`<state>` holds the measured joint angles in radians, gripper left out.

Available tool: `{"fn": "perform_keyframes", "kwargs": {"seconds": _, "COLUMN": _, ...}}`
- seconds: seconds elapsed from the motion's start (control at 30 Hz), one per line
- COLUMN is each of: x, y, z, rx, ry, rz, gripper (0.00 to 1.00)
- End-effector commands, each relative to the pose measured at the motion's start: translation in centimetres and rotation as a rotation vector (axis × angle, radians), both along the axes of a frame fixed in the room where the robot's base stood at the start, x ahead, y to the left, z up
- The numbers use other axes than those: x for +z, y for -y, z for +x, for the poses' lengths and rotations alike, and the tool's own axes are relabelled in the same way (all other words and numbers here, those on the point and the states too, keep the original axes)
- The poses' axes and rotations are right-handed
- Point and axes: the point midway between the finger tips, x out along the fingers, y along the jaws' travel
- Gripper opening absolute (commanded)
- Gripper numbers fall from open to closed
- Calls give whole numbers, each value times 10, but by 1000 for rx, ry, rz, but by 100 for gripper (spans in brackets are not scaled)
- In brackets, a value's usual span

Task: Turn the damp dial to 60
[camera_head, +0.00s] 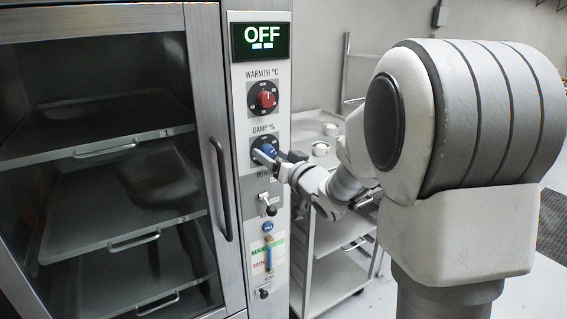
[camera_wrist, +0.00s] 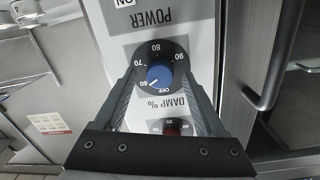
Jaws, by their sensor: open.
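The damp dial (camera_head: 270,147) is a black disc with a blue knob, under the DAMP % label on the cabinet's control panel. In the wrist view the blue knob (camera_wrist: 159,75) shows upside down, with 60, 70, 80, 90 and OFF around it. A small white mark at the knob's lower left edge appears to point towards 60. My gripper (camera_wrist: 158,80) is open, with one finger on each side of the knob. I cannot tell whether the fingers touch it. In the head view my gripper (camera_head: 272,158) partly covers the dial.
Above is the red warmth dial (camera_head: 266,98) and a display (camera_head: 261,41) reading OFF. Below is the power switch (camera_head: 267,202). The cabinet door handle (camera_head: 221,188) is left of the panel. A metal trolley (camera_head: 311,250) with small bowls stands behind my arm.

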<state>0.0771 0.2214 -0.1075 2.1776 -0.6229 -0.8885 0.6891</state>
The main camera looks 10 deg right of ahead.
Motion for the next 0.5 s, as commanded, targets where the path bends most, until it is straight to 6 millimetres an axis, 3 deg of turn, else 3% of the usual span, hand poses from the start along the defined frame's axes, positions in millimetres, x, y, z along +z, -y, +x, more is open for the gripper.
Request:
{"fn": "perform_keyframes", "kwargs": {"seconds": 0.17, "x": 2, "y": 8, "z": -22, "rx": -4, "ry": 1, "rz": 1, "gripper": 73}}
{"fn": "perform_keyframes", "kwargs": {"seconds": 0.5, "x": 7, "y": 30, "z": -97, "rx": -5, "ry": 3, "rz": 1, "gripper": 73}}
